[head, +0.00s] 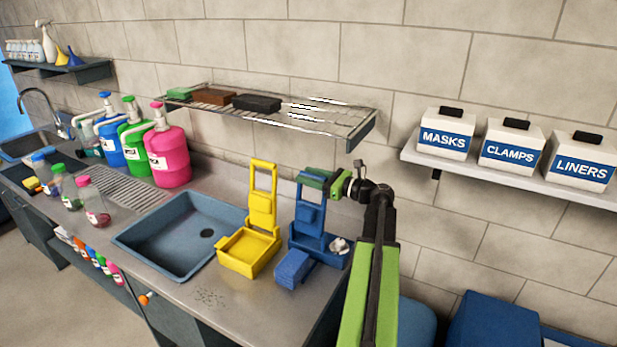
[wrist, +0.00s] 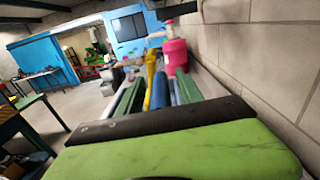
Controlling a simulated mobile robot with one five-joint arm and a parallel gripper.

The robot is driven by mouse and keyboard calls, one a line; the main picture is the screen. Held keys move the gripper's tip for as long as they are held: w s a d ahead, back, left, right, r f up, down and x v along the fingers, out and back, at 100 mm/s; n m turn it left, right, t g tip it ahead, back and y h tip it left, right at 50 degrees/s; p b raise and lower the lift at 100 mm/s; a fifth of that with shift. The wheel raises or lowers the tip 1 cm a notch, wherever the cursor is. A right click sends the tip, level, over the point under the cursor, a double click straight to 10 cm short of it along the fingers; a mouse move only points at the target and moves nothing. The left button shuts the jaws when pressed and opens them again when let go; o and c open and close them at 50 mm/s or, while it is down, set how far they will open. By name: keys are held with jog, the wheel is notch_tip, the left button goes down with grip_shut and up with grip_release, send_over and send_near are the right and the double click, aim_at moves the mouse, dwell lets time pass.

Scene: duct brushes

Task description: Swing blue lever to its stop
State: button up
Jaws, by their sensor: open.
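The blue lever (head: 309,214) stands upright on a blue base, with an open loop handle at its top. A blue block (head: 293,268) sits at the front of that base. My gripper (head: 313,180) is at the top of the blue lever, reaching in from the right. In the wrist view my gripper (wrist: 158,88) has its two dark green fingers apart, with a blue bar (wrist: 160,95) showing between them. I cannot tell whether the fingers touch the bar. My gripper hides part of the lever's top.
A yellow lever unit (head: 262,208) stands close on the left, beside a blue-grey sink (head: 175,240). A wire shelf (head: 330,120) is on the wall above. White boxes stand on a shelf (head: 495,178) at right. Pink (head: 167,150), green and blue jugs stand at back left.

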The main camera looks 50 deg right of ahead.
grip_shut()
dwell(1.4)
